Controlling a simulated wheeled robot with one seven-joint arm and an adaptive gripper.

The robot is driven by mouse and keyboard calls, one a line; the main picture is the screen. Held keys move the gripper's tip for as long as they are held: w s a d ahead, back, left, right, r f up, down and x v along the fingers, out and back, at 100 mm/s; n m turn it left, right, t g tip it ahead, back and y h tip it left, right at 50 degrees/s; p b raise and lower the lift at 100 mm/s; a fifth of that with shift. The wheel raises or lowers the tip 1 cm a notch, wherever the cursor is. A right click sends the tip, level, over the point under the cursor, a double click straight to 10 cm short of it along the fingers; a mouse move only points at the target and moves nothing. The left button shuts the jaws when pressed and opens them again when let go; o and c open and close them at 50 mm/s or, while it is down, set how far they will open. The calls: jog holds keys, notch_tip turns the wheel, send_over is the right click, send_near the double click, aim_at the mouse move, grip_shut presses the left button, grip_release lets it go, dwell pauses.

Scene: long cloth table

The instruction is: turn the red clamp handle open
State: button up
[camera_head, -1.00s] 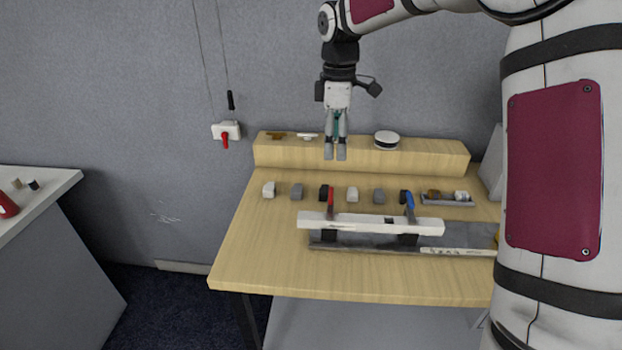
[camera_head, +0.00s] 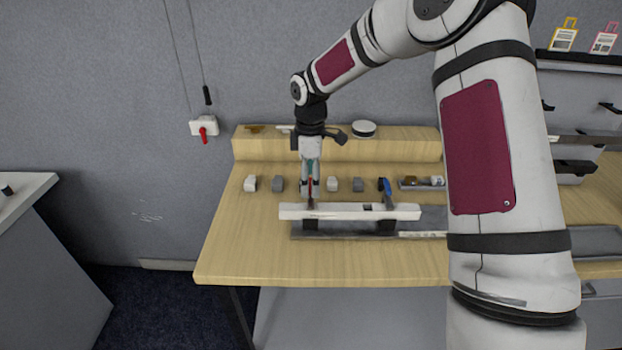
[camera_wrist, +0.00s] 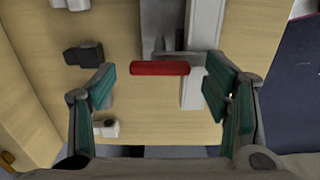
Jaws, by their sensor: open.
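The red clamp handle (camera_wrist: 160,68) lies crosswise between the open fingers of my gripper (camera_wrist: 160,95) in the wrist view, apart from both pads. A grey metal bracket holds its right end. In the head view the red handle (camera_head: 310,187) stands at the white bar's left part, mostly hidden by my gripper (camera_head: 310,194), which points down over it. The white bar (camera_head: 345,212) lies along the table above a dark grey base (camera_head: 345,232). A blue clamp handle (camera_head: 387,187) stands upright farther right on the bar.
Several small white, grey and dark blocks stand in a row behind the bar, such as a white block (camera_head: 250,183). A raised wooden ledge (camera_head: 400,145) holds a round white tin (camera_head: 363,129). The wooden table's (camera_head: 260,262) front left is clear.

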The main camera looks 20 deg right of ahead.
jog(key=shift+f, duration=0.3)
jog(key=c, duration=1.2)
jog(key=shift+o, duration=0.2)
